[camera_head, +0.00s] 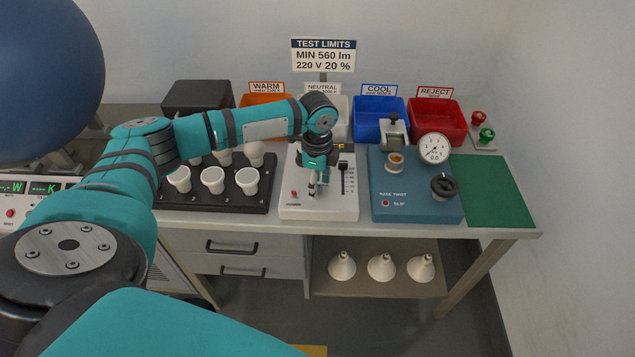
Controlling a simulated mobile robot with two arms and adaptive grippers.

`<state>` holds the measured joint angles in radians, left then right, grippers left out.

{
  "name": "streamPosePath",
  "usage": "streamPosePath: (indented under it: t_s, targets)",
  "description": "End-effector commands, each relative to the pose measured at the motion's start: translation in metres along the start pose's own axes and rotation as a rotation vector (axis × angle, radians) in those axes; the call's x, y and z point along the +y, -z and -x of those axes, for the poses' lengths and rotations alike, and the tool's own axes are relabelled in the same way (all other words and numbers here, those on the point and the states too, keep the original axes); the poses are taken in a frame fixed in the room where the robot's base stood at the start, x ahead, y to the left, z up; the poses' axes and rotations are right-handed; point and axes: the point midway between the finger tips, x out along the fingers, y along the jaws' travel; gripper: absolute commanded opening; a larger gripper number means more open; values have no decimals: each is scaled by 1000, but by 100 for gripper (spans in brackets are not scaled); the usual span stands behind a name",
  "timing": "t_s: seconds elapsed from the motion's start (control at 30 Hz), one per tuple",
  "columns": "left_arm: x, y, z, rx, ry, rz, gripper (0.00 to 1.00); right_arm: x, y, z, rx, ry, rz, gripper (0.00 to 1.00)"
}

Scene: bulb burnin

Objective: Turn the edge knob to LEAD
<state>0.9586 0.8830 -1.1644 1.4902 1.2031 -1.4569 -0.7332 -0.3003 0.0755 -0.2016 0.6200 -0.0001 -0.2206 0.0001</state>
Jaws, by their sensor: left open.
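The white control box (333,210) stands on the bench, with a red button (294,193) at its left and a black slider (343,175) beside a printed scale at its right. My left gripper (316,190) points down over the middle of this box, between the button and the slider, and is open. The edge knob cannot be made out; the gripper and wrist cover the middle of the box. I cannot tell whether the fingers touch anything. The LEAD marking is not readable. My right gripper is not in view.
A black rack (210,198) with several white bulbs stands left of the box. A blue unit (390,208) with a gauge (434,149) and black knob (444,186) stands right. Coloured bins, including the red bin (437,122), line the back. A green mat (492,190) lies clear at right.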

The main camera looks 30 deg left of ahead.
Motion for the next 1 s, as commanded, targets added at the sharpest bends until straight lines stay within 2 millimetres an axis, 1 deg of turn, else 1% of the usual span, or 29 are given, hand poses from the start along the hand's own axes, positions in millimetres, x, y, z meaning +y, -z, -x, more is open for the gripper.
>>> streamPosePath:
  t_s: [0.13, 0.33, 0.37, 0.7, 0.73, 1.0]
  targets:
    - [0, 0, -5, -1, 0, 0, 48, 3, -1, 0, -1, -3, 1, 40]
    - [0, 0, -6, -1, 0, 0, 48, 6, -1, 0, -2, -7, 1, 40]
    - [0, 0, -6, -1, 0, 0, 46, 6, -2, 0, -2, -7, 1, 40]
    - [0, 0, -5, 0, 0, 0, 2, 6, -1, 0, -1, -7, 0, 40]
    - [0, 0, -5, 0, 0, 0, 0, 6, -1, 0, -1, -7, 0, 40]
    - [0, 0, -4, 0, 0, 17, 0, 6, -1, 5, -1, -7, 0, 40]
